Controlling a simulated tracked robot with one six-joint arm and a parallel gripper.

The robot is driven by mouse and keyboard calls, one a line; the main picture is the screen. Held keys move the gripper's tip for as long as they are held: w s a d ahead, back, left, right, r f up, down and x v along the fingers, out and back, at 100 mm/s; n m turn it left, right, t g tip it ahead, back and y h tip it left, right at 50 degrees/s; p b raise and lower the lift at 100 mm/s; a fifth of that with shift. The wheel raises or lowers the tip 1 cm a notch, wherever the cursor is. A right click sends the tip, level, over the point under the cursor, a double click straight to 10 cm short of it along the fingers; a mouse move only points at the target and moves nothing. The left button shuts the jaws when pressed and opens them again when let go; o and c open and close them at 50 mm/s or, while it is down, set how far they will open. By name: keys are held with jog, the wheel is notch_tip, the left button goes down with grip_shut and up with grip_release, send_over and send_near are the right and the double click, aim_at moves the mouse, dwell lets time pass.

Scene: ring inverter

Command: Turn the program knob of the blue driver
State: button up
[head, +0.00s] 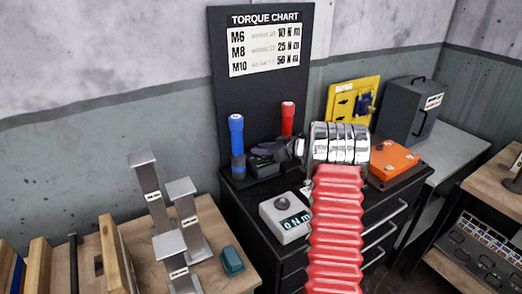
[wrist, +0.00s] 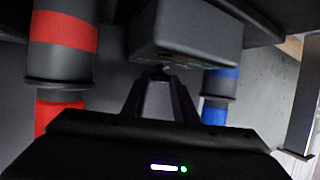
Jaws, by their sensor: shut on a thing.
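The blue driver (head: 237,135) stands upright at the left of the black cabinet top, and its blue band shows at the right of the wrist view (wrist: 221,83). A dark box (head: 264,164) with small coloured marks sits beside it; it also fills the upper middle of the wrist view (wrist: 186,32). My gripper (wrist: 160,80) has its two fingers drawn together on a small dark knob (wrist: 160,71) at the box's edge. The fingertips partly hide the knob, and I cannot read its setting. In the head view my chrome wrist covers much of the gripper.
A red driver (head: 287,118) stands behind my gripper, and close at left in the wrist view (wrist: 63,45). A grey display unit (head: 286,217) lies in front. An orange block (head: 393,158) is at right. The torque chart board (head: 262,95) rises behind.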

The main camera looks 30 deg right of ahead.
jog(key=shift+d+n+g+y, duration=0.2)
jog(key=shift+n+g+y, duration=0.2)
jog(key=shift+n+y, duration=0.4)
jog(key=o, duration=1)
jog(key=shift+w+y, duration=0.1)
jog(key=shift+y, duration=0.2)
jog(key=v, duration=1.3)
jog(key=shift+s+d+r, duration=0.15)
jog(key=shift+s, duration=0.2)
